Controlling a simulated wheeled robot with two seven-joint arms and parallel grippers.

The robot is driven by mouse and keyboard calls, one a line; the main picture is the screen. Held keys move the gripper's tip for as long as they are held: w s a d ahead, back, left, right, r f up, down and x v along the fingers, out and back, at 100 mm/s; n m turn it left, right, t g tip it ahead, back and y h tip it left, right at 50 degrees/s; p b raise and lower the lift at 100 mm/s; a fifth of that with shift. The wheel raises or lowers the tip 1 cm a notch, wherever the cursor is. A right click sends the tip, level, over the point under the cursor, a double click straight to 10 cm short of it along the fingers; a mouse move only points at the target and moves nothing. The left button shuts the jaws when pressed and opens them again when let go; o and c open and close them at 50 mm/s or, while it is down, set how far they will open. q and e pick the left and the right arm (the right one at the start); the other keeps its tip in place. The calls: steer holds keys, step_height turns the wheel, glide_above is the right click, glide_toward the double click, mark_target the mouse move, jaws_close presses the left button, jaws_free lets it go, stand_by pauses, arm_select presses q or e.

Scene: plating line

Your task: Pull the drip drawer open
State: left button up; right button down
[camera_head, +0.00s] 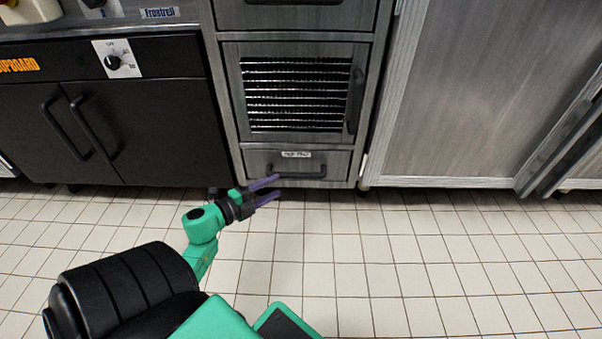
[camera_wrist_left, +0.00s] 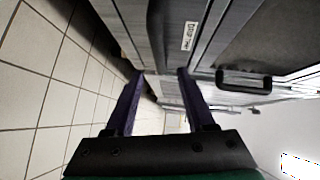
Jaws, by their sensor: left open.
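The drip drawer (camera_head: 258,160) is the low metal drawer under the grilled oven door, and it looks shut. It has a small label (camera_head: 296,154) and a dark bar handle (camera_head: 300,175). My left gripper (camera_head: 278,187) is open and empty, its purple fingers pointing right at the lower left of the drawer front. In the left wrist view its fingers (camera_wrist_left: 161,72) are spread with nothing between them. There the picture is turned sideways, with the drawer label (camera_wrist_left: 190,36) beyond the fingertips and a dark bar, likely the handle (camera_wrist_left: 155,35), beside it. My right gripper is not in view.
The grilled door (camera_head: 295,95) above has a vertical handle (camera_head: 355,100), also in the left wrist view (camera_wrist_left: 245,80). A black cupboard (camera_head: 150,130) stands to the left and a metal panel (camera_head: 480,90) to the right. The tiled floor (camera_head: 400,260) in front is clear.

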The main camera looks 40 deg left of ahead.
mark_target(293, 177)
arm_select(q)
steer(key=w+b, duration=0.1)
steer(key=w, duration=0.1)
steer(key=w+f+b, duration=0.1)
steer(key=w, duration=0.2)
steer(key=w+d+b, duration=0.1)
steer(key=w, duration=0.2)
steer(key=shift+w+f, duration=0.1)
steer(key=shift+f, duration=0.25)
steer(key=shift+w+d+b, duration=0.15)
steer(key=shift+w+b, duration=0.15)
steer(key=shift+w, duration=0.25)
jaws_close()
